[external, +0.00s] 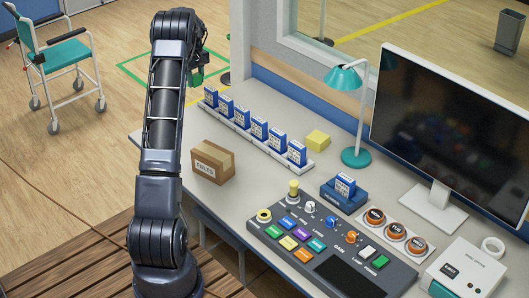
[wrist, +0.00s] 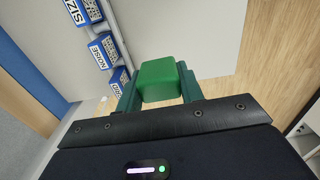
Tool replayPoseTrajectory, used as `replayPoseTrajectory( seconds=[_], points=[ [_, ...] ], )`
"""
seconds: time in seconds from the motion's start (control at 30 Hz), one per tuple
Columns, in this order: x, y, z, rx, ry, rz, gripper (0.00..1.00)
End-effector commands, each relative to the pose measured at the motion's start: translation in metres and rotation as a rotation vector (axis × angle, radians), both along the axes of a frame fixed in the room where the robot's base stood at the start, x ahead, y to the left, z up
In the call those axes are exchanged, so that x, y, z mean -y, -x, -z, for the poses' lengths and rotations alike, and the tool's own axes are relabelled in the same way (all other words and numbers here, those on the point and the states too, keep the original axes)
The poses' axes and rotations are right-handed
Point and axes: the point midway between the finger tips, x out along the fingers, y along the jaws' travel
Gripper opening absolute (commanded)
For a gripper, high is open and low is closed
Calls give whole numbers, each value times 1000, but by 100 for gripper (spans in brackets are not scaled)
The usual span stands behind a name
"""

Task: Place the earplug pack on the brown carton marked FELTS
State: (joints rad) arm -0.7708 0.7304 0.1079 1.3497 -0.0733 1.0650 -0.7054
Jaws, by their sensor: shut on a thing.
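My gripper (wrist: 158,85) is shut on a plain green block (wrist: 160,80), held between its two dark green fingers. No lettering shows on the block, so I cannot tell from marking whether it is the earplug pack. In the external view my gripper (external: 196,76) is raised near the far left end of the desk, mostly behind my arm, with some green showing. The brown carton (external: 213,162) marked FELTS sits upright on the desk's left part, just right of my arm. Its top is bare, and my gripper is well apart from it.
A white rack (external: 243,131) with several blue packs (external: 259,127) runs behind the carton. A yellow block (external: 318,139) and teal lamp (external: 355,156) stand right of it. A control panel (external: 325,245) with coloured buttons lies in front. Desk around the carton is clear.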

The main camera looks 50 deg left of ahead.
Motion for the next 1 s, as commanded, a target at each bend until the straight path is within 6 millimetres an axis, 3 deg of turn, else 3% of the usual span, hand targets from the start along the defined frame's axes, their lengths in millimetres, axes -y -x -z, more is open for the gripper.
replayPoseTrajectory(
  seconds=[0.3, 0.7, 1.0],
  points=[
    [81, 25, -40, -4, -8, 10, 16],
    [182, 75, -69, 0, -4, 18, 16],
    [232, 108, -76, 5, 4, 20, 16]
  ],
)
